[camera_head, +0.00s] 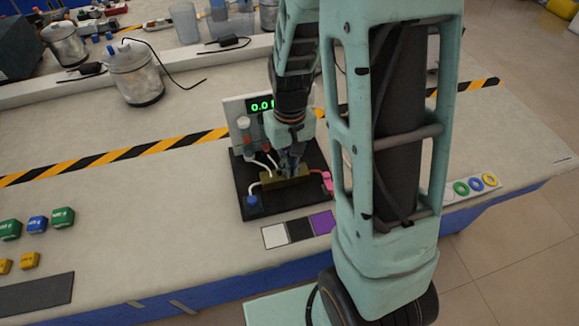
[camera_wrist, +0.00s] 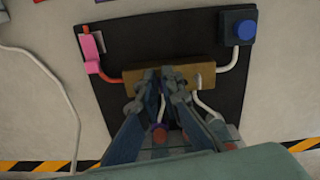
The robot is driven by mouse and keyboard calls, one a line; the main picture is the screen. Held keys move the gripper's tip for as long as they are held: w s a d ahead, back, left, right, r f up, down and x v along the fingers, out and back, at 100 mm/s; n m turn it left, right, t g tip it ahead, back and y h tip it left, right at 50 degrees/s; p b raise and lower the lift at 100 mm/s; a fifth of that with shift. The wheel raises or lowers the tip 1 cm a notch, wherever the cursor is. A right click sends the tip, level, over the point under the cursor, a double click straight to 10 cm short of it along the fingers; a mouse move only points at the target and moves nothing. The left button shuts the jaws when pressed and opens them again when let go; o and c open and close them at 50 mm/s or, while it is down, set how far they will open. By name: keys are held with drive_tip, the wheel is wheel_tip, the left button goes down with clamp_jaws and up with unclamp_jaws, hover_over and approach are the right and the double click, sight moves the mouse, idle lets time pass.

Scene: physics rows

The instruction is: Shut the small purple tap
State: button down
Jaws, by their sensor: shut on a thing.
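My gripper (camera_head: 291,165) points down at a brass block (camera_head: 268,183) on a black board (camera_head: 230,160). In the wrist view my gripper (camera_wrist: 161,74) has its fingertips close together over the middle of the brass block (camera_wrist: 205,74). A small purple sliver (camera_wrist: 166,86) shows between the fingers; I take it for the small purple tap. My gripper is shut on it, and the fingers hide most of it, so I cannot tell how its handle is turned.
A pink piece (camera_head: 327,181) sits on a red pipe right of the block. A blue cap (camera_head: 252,200) ends a white pipe at left. A lit display (camera_head: 262,105) stands behind. White, black and purple squares (camera_head: 321,222) lie in front.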

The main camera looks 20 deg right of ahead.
drive_tip(key=c, duration=2.5)
unclamp_jaws()
drive_tip(key=shift+w+a+r+m, duration=0.15)
drive_tip(key=shift+w+m, duration=0.25)
drive_tip(key=shift+w, duration=0.2)
drive_tip(key=r+p, duration=0.2)
drive_tip(key=shift+w+r, duration=0.2)
drive_tip(key=shift+r, duration=0.1)
drive_tip(key=shift+s+r+p, duration=0.15)
drive_tip(key=shift+r+p, duration=0.7)
drive_tip(key=shift+r, duration=0.2)
drive_tip(key=shift+s+r+p, duration=0.1)
drive_tip(key=shift+r+p, duration=0.75)
drive_tip(key=shift+r, duration=0.2)
drive_tip(key=shift+w+d, duration=0.1)
drive_tip(key=shift+d, duration=0.1)
